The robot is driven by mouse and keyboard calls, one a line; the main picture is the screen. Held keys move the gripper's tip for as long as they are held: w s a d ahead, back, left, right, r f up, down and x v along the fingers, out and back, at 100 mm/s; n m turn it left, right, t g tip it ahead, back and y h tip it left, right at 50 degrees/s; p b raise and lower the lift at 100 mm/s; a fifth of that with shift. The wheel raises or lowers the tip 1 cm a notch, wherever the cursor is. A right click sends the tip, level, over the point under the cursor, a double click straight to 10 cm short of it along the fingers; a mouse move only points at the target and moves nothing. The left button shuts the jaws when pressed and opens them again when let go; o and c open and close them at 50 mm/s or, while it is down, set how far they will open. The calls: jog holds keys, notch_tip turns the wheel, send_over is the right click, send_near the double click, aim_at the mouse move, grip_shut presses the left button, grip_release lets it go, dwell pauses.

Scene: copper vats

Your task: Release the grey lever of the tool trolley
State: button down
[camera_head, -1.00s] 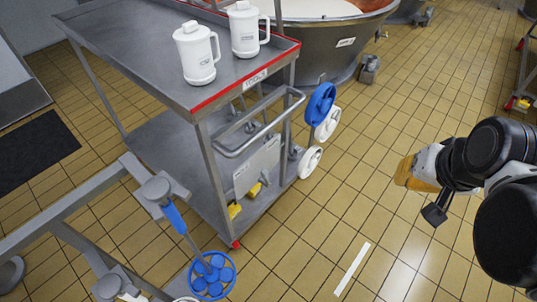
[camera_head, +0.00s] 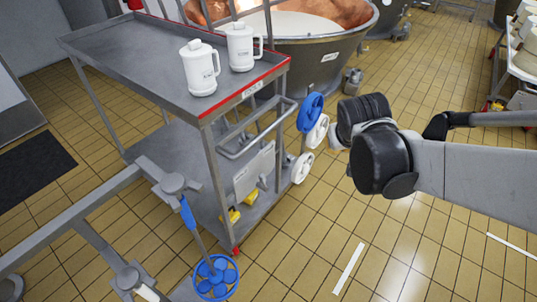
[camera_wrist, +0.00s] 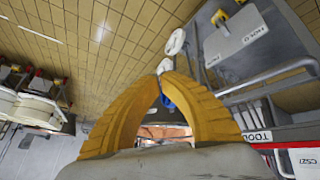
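The tool trolley (camera_head: 170,75) is grey metal with a red front edge, left of centre in the head view. A grey tubular bar (camera_head: 262,138) sticks out from its end, above a light grey plate (camera_head: 254,172). The bar also shows in the wrist view (camera_wrist: 268,78). I cannot tell for sure which part is the grey lever. My gripper has yellow fingers (camera_wrist: 164,76), seen in the wrist view with tips together and nothing visibly held. The trolley's end is to their right there. In the head view my arm hides the gripper.
Two white jugs (camera_head: 199,68) (camera_head: 240,47) stand on the trolley top. A blue wheel (camera_head: 310,112) and white wheels (camera_head: 302,168) are at its right corner. A copper vat (camera_head: 315,62) is behind. Grey frame rails with a blue handwheel (camera_head: 215,277) are at front left. Tiled floor is open at right.

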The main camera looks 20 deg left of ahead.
aim_at(263, 182)
jog(key=w+a+f+n+p, duration=0.1)
jog(key=w+a+f, duration=0.25)
jog(key=a, duration=0.25)
jog(key=w+a+f+n, duration=0.1)
jog(key=w+a+f, duration=0.1)
jog(key=a+f, duration=0.35)
jog(key=s+a+f+n+t+p, duration=0.1)
jog(key=s+a+f+n, duration=0.1)
jog(key=a+f, duration=0.85)
jog(key=s+a+f+n+p, duration=0.1)
jog(key=s+a+f+n, duration=0.15)
jog(key=a+f, duration=0.75)
jog(key=w+d+f+b, duration=0.5)
jog(key=w+f, duration=0.4)
jog(key=shift+w+f+m+b, duration=0.25)
jog(key=shift+m+b, duration=0.1)
jog(key=shift+m, duration=0.1)
jog(key=shift+r+y, duration=0.1)
jog(key=shift+y, duration=0.2)
